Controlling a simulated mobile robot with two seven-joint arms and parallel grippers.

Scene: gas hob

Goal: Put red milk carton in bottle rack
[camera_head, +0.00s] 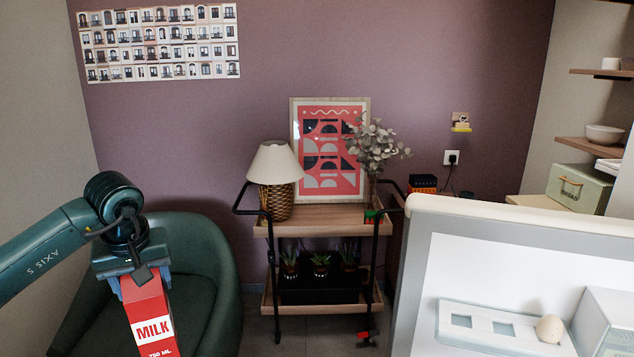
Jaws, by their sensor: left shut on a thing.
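The red milk carton (149,318) hangs below my left gripper (138,282) at the lower left of the head view. It is red with a white label reading MILK, and its lower end is cut off by the frame edge. My left gripper is shut on the top of the carton and holds it in front of a green armchair. My right gripper is not in view. No bottle rack can be made out in the head view.
An open white fridge door (470,215) fills the lower right, with an egg (549,328) in its tray (470,322). A wooden trolley (300,221) with a lamp (275,165) stands at the back. The green armchair (215,262) is behind the carton.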

